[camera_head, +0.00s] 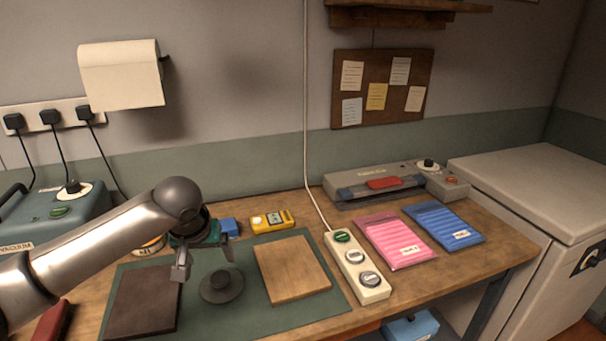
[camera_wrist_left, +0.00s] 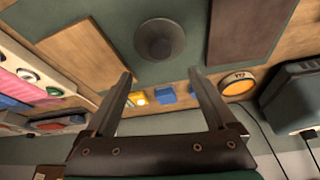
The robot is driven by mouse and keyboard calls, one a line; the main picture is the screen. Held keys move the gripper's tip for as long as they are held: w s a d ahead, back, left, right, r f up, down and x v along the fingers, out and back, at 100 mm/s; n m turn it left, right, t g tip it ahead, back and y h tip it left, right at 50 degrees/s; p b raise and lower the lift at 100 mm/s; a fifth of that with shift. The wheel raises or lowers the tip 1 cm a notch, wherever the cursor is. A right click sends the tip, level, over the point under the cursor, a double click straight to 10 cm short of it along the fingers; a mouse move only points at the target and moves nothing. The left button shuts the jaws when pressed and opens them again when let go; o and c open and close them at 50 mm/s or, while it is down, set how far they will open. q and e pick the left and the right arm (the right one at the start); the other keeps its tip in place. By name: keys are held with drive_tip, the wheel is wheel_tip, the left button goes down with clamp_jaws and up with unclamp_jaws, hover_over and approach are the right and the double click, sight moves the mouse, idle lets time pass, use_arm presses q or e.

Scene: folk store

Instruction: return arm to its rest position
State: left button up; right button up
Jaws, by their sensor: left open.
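My left arm comes in from the left over the workbench. My left gripper (camera_head: 205,258) is open and empty, above the green mat (camera_head: 215,322). A round dark disc with a knob (camera_head: 221,288) sits on the mat, below and slightly right of the gripper. In the left wrist view, the open fingers (camera_wrist_left: 160,74) have nothing between them, and the disc (camera_wrist_left: 160,40) shows beyond the fingertips, apart from them. My right gripper is not in view.
A dark board (camera_head: 144,300) and a light board (camera_head: 292,269) flank the disc. A yellow device (camera_head: 272,220), a button box (camera_head: 356,268), pink (camera_head: 396,240) and blue (camera_head: 444,227) packs and a grey machine (camera_head: 375,183) lie rightward. The vacuum unit (camera_head: 60,218) stands left.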

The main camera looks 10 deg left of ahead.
use_arm(q)
drive_tip(key=s+d+f+m, duration=0.1)
drive_tip(key=d+f, duration=0.1)
drive_tip(key=s+d+f+m+h, duration=0.1)
drive_tip(key=d+f, duration=0.1)
drive_tip(key=d, duration=0.1)
drive_tip(key=s+d+f+m, duration=0.1)
drive_tip(key=s+d, duration=0.1)
drive_tip(key=d, duration=0.1)
drive_tip(key=shift+d+f, duration=0.2)
drive_tip(key=shift+f, duration=0.2)
drive_tip(key=s+d+f+m+h, duration=0.2)
drive_tip(key=s+d+f+m, duration=0.15)
drive_tip(key=s+d, duration=0.4)
drive_tip(key=s+a+f+g+y, duration=0.1)
drive_tip(key=s+a+f, duration=0.15)
drive_tip(key=s, duration=1.25)
wheel_tip(320, 180, down, 23)
drive_tip(key=s+g, duration=0.1)
drive_tip(key=s, duration=0.1)
drive_tip(key=s+a+f+g, duration=0.1)
drive_tip(key=s+a+f, duration=0.1)
drive_tip(key=s+f, duration=1.1)
drive_tip(key=shift+s+g, duration=0.3)
drive_tip(key=shift+s, duration=0.7)
